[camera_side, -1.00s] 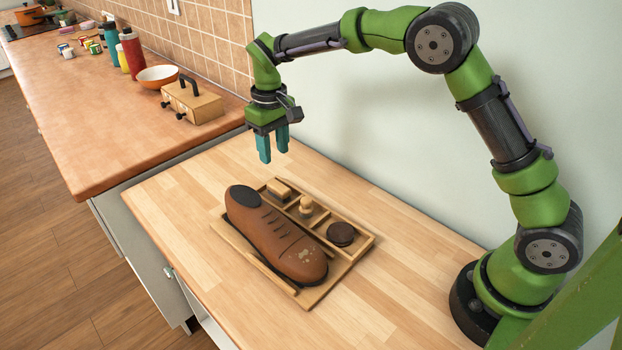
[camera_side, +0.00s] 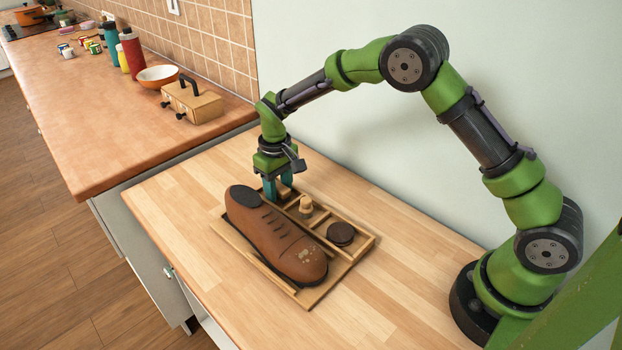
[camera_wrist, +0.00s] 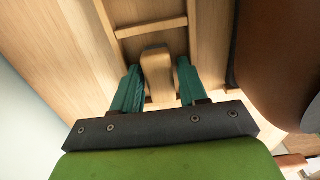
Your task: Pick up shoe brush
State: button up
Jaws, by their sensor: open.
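The shoe brush (camera_wrist: 157,75), a small light wooden block, lies in the far compartment of the wooden tray (camera_wrist: 150,27). In the side view the brush (camera_side: 285,191) is mostly hidden by my gripper (camera_side: 278,187). My gripper also shows in the wrist view (camera_wrist: 158,68). It is open and points down, with one teal finger on each side of the brush. I see a narrow gap between the brush and the left finger; the right finger is very close to it. The brush still appears to rest in the tray.
A brown shoe (camera_side: 275,236) lies in the tray right beside my gripper. A round wooden knob piece (camera_side: 306,205) and a dark round tin (camera_side: 341,234) occupy nearby compartments. A wooden box (camera_side: 192,103) stands on the adjoining counter. The tabletop around the tray is clear.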

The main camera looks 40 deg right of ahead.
aim_at(279, 186)
jog(key=c, duration=0.7)
jog(key=shift+r, duration=0.15)
jog(key=shift+c, duration=0.2)
notch_tip(279, 186, up, 10)
jog(key=shift+f, duration=0.1)
